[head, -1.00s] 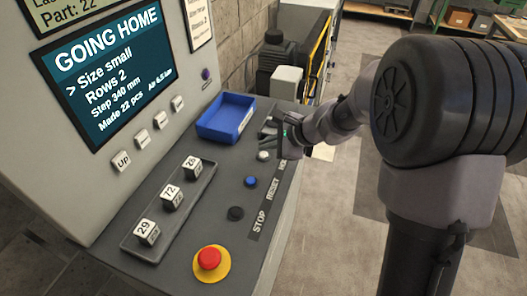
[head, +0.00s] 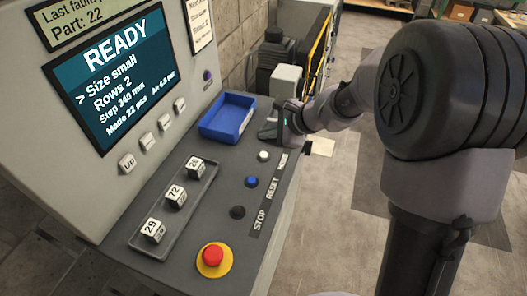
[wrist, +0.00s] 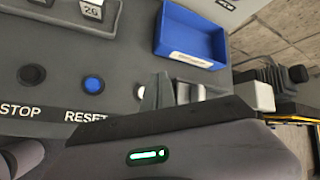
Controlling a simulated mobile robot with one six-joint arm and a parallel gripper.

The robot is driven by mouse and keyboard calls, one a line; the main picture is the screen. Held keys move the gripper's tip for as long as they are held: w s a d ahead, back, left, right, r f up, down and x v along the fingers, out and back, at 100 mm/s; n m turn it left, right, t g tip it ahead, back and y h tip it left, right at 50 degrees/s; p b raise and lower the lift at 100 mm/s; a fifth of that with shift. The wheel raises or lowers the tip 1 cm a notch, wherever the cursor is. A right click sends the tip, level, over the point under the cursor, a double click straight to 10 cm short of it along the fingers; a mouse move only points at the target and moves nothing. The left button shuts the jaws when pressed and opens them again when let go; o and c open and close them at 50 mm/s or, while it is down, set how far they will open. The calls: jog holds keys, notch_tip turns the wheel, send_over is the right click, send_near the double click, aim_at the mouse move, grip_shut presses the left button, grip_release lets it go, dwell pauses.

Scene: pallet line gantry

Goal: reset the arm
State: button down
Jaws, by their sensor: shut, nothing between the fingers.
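The panel's screen (head: 112,75) reads READY, with Size small, Rows 2, Step 340 mm and Made 22 pcs below. My gripper (head: 268,131) is shut and empty, above the far end of the sloped desk, just beyond the white button (head: 264,156) and beside the blue tray. It also shows in the wrist view (wrist: 170,92), near the tray's corner. The blue button (head: 251,182) by the RESET label is uncovered, and so is the black button (head: 237,212) by STOP. In the wrist view the white button is mostly hidden behind my gripper.
A blue tray (head: 213,128) stands on the desk at the panel's foot. A dark tray (head: 140,238) holds white number blocks 29, 72 and 26. A red mushroom button (head: 213,256) sits on a yellow disc at the front. Open floor (head: 345,205) lies right of the desk.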

dwell(0.4)
jog(key=s+r+n+h, duration=0.1)
jog(key=s+r+n, duration=0.2)
jog(key=s+r, duration=0.3)
jog(key=s+r+n, duration=0.4)
jog(key=s, duration=0.4)
jog(key=s+d+n+h, duration=0.2)
jog(key=s+d+n, duration=0.1)
jog(key=s, duration=0.4)
jog(key=s+d+n+h, duration=0.2)
jog(key=s+d, duration=0.1)
jog(key=s, duration=0.5)
jog(key=shift+s+d+n, duration=0.25)
jog(key=shift+d+n, duration=0.05)
jog(key=shift+n, duration=0.1)
jog(key=shift+r, duration=0.15)
